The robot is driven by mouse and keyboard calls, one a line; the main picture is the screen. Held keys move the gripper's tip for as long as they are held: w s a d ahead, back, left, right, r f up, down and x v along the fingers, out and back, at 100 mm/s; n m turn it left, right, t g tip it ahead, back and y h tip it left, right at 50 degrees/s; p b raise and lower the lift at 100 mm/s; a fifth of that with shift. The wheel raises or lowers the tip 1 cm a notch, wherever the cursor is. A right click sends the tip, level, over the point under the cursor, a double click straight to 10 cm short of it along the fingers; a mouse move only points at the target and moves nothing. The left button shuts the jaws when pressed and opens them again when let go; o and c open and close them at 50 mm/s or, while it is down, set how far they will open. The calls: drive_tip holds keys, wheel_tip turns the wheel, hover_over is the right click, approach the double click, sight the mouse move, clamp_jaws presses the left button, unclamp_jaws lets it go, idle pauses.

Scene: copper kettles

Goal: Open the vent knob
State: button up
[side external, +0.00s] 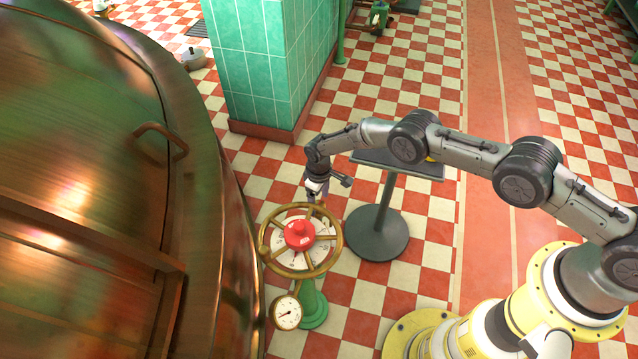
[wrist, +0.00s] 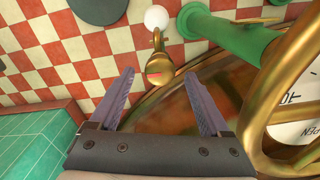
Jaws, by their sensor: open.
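A brass handwheel (side external: 265,250) stands on a green post (side external: 312,305) beside the copper kettle, with a round red knob (side external: 299,234) at its hub over a white marked dial. I cannot tell for sure which part is the vent knob. My gripper (side external: 318,196) is at the wheel's far rim, pointing down. In the wrist view its two fingers (wrist: 159,75) are open and apart. A rounded brass piece with a red mark (wrist: 158,62) shows between and just beyond the fingertips; contact is not clear. The wheel (wrist: 262,95) fills the right of that view, with part of the dial lettering.
The large copper kettle (side external: 90,130) takes up the left side. A round gauge (side external: 287,312) hangs in front of the post. A dark stand (side external: 376,232) is right of the wheel, and a green tiled pillar (side external: 255,60) is behind. Checkered floor is open at the right.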

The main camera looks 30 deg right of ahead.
sight(319, 204)
wheel_tip(319, 204, up, 13)
drive_tip(key=shift+f, duration=0.2)
idle(0.5)
